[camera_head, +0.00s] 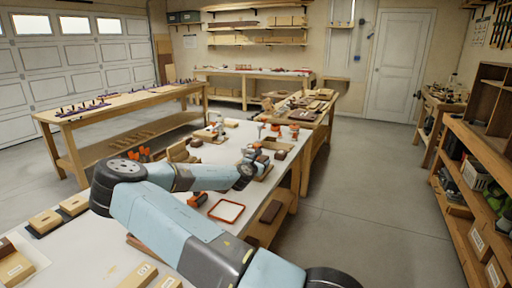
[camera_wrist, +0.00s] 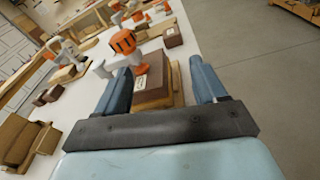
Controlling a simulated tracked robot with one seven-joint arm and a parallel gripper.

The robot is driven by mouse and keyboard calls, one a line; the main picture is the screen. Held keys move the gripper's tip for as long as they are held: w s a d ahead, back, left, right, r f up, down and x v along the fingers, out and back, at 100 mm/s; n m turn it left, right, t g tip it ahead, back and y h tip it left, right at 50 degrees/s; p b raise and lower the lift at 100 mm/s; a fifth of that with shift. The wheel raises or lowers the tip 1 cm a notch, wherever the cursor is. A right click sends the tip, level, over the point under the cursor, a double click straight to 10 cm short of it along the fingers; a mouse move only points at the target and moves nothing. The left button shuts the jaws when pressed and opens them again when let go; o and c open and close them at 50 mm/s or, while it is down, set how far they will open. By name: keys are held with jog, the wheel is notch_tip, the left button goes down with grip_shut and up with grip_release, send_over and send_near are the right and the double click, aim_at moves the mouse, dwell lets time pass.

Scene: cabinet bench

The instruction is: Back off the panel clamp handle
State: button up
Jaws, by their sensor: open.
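A clamp with an orange ribbed handle (camera_wrist: 123,42) and pale grey body (camera_wrist: 112,62) stands just ahead of my left finger in the wrist view. A brown block (camera_wrist: 150,78) with a white label lies on a tan wooden board (camera_wrist: 158,100) between and below my fingers. My gripper (camera_wrist: 158,68) is open, with its blue fingers apart on either side of the block and nothing visibly held. In the head view my gripper (camera_head: 258,170) is over the white bench, beside a group of orange and grey clamps (camera_head: 256,152). Contact with the handle cannot be told.
More clamps and blocks stand on the white bench, including a grey clamp (camera_wrist: 70,50) at left and a brown block (camera_wrist: 172,36) beyond. The floor (camera_head: 355,200) right of the bench is clear.

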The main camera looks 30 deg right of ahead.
aim_at(258, 145)
jog(key=w+a+r+n+t, duration=0.2)
jog(key=w+a+n+t, duration=0.1)
jog(key=n, duration=0.1)
jog(key=x, duration=0.9)
jog(key=f+x, duration=0.1)
jog(key=x, duration=0.3)
jog(key=shift+w+d, duration=0.25)
jog(key=shift+d, duration=0.05)
jog(key=c, duration=0.9)
jog(key=shift+w+a+f, duration=0.1)
jog(key=shift+a+f, duration=0.1)
jog(key=shift+a, duration=0.35)
jog(key=shift+c, duration=0.3)
jog(key=shift+d+r, duration=0.2)
jog(key=shift+d, duration=0.25)
